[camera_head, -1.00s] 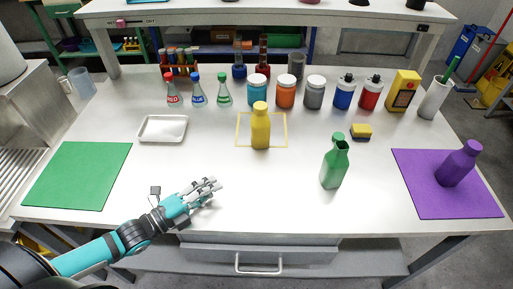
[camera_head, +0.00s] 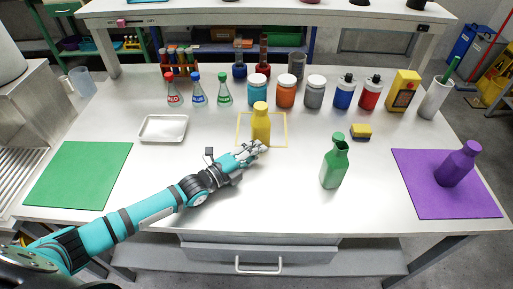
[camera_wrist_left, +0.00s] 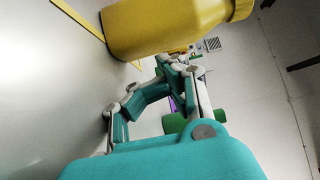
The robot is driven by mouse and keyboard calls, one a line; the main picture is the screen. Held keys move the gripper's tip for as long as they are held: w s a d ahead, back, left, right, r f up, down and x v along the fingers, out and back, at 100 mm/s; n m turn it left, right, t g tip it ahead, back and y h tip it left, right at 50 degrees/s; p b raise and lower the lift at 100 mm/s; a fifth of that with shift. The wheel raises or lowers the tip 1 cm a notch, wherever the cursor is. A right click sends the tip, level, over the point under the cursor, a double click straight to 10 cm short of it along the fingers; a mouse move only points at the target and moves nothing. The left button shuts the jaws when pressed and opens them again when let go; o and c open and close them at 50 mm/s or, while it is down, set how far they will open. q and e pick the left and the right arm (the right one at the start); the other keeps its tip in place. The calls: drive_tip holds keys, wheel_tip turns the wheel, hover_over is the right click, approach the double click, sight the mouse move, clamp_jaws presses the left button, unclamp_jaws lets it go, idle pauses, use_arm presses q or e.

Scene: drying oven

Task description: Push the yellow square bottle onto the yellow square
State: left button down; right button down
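My left gripper (camera_head: 264,146) is low over the table, right at the near side of the bottle's base. In the left wrist view the bottle (camera_wrist_left: 165,25) fills the top, just beyond the fingertips (camera_wrist_left: 174,66). The fingertips are close together with nothing between them. Whether they touch the bottle I cannot tell. A strip of the yellow square (camera_wrist_left: 78,16) shows beside the bottle's base. My right gripper is out of view.
A green bottle (camera_head: 334,163) stands to the right, with a yellow-black block (camera_head: 361,132) behind it. A white tray (camera_head: 163,141) lies to the left. Flasks and jars (camera_head: 286,93) line the back. A green mat (camera_head: 80,175) and a purple mat (camera_head: 420,195) lie at the sides.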

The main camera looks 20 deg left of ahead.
sight(252, 137)
use_arm(q)
drive_tip(key=shift+w, duration=0.3)
drive_tip(key=w+b, duration=0.1)
drive_tip(key=w, duration=0.1)
drive_tip(key=w+a+b, duration=0.1)
drive_tip(key=w+b, duration=0.3)
drive_tip(key=shift+w+a+f, duration=0.2)
drive_tip(key=shift+w+a, duration=0.05)
drive_tip(key=shift+w+r, duration=0.1)
drive_tip(key=shift+w, duration=0.05)
drive_tip(key=shift+a+r, duration=0.1)
drive_tip(key=shift+r, duration=0.05)
